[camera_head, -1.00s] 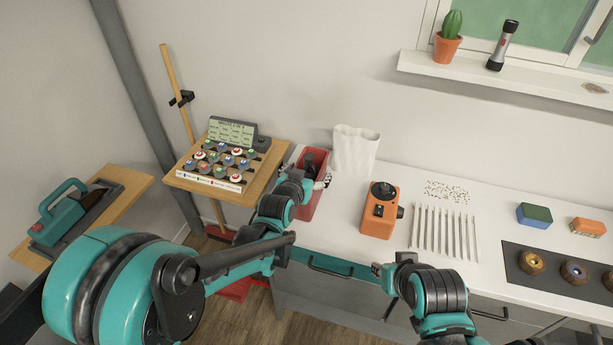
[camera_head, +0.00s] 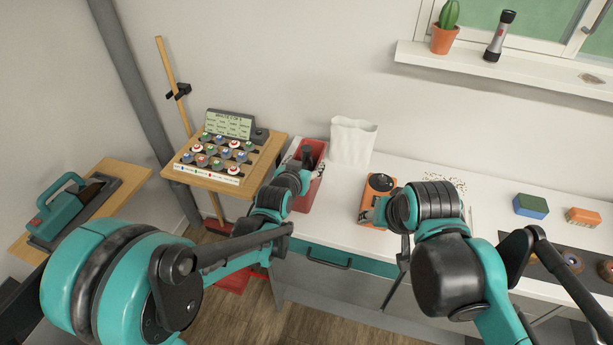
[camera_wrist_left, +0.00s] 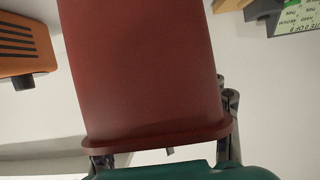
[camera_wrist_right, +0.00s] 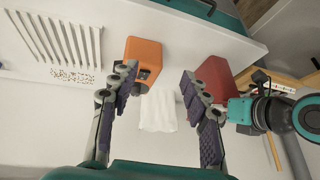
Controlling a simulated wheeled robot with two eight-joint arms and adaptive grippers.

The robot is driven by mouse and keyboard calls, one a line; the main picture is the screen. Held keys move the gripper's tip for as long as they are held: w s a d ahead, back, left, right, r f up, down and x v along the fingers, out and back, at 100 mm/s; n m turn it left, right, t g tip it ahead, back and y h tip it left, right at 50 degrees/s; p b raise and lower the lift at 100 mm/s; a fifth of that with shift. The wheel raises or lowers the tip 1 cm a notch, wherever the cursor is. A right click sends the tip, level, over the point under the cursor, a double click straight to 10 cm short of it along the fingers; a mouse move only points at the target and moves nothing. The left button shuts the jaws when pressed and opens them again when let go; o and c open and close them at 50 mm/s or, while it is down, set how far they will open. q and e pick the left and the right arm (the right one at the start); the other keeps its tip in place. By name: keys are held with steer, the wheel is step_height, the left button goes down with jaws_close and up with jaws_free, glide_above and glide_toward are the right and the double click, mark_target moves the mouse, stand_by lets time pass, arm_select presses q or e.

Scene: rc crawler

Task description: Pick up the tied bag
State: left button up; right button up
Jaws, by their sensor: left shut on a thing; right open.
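A white bag (camera_head: 353,142) stands upright at the back of the counter, against the wall. It also shows in the right wrist view (camera_wrist_right: 158,112); I cannot make out a tie on it. My left gripper (camera_head: 306,164) is shut on the red bin (camera_head: 304,203), just left of the bag. In the left wrist view the bin's dark red wall (camera_wrist_left: 145,70) fills the middle, between the fingers. My right gripper (camera_wrist_right: 158,78) is open and empty, with its fingers apart and pointing towards the bag from a distance. In the head view its arm hides part of the counter.
An orange device (camera_head: 378,188) stands near my right gripper, partly hidden by it. A wooden stand with a button panel (camera_head: 222,157) is on the left.

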steer(key=w+a+r+m+g, duration=0.1)
steer(key=w+a+r+m, duration=0.2)
steer(key=w+r, duration=0.45)
steer(key=m+g, duration=0.5)
steer(key=m, duration=0.4)
glide_toward(307, 148)
steer(key=shift+s+a+f, duration=0.2)
steer(key=shift+a+f, duration=0.05)
steer(key=shift+a, duration=0.25)
step_height(307, 148, down, 6)
steer(key=shift+f, duration=0.15)
steer(key=f, duration=0.5)
steer(key=shift+w+d+f, duration=0.1)
steer(key=shift+w+d, duration=0.05)
steer(key=shift+d, duration=0.2)
steer(key=shift+c, duration=0.4)
jaws_close()
